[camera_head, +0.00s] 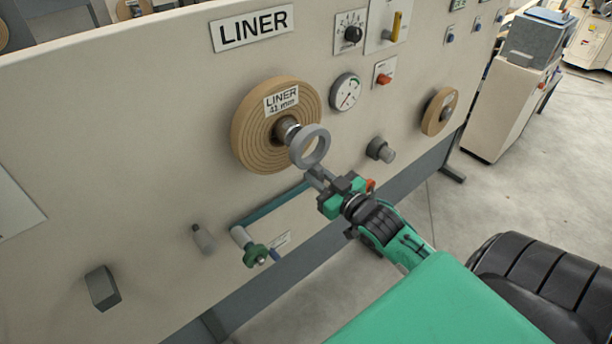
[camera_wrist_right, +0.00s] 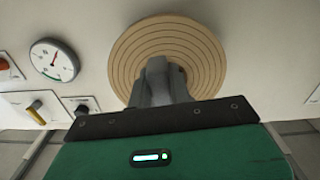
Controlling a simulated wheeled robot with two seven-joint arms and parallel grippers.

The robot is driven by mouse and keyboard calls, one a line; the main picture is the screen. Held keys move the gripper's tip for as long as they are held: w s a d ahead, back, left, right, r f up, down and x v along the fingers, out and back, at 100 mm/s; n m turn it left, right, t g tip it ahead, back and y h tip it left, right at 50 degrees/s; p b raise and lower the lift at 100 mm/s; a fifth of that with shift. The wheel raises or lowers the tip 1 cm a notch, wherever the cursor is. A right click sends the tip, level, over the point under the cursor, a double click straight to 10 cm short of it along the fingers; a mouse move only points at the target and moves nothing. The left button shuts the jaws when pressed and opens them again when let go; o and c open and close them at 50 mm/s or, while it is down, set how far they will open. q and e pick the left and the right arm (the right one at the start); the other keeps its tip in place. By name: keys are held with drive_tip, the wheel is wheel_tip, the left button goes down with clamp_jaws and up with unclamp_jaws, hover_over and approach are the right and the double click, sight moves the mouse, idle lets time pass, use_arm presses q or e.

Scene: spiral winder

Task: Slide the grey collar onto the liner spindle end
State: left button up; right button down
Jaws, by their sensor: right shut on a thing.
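The grey collar (camera_head: 310,146) is a ring held in front of the liner spindle end (camera_head: 286,130), which sticks out of the middle of the tan liner roll (camera_head: 246,144). The roll carries a "LINER 41 mm" label. My right gripper (camera_head: 315,172) is shut on the collar's lower edge. The collar overlaps the spindle tip in the head view; whether it is around it or just in front, I cannot tell. In the right wrist view the gripper fingers (camera_wrist_right: 160,85) stand before the liner roll (camera_wrist_right: 203,50) and hide the spindle. My left gripper is not in view.
A gauge (camera_head: 345,92), a black knob (camera_head: 353,34) and a red switch (camera_head: 384,79) sit on the panel right of the roll. A grey peg (camera_head: 381,150) and a smaller tan roll (camera_head: 439,111) are further right. A green-handled crank (camera_head: 254,253) juts out below.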

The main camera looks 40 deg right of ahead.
drive_tip(key=w+b, duration=0.2)
drive_tip(key=w, duration=0.6)
drive_tip(key=shift+w+a, duration=0.25)
drive_tip(key=shift+a, duration=0.05)
drive_tip(key=shift+f, duration=0.1)
idle(0.4)
drive_tip(key=c, duration=0.7)
unclamp_jaws()
drive_tip(key=shift+f, duration=0.1)
drive_tip(key=shift+s+d+p, duration=0.15)
drive_tip(key=shift+s+p, duration=0.35)
drive_tip(key=shift+s, duration=1.55)
drive_tip(key=shift+s+d+p, duration=0.15)
drive_tip(key=shift+s+p, duration=0.3)
drive_tip(key=shift+s, duration=1.55)
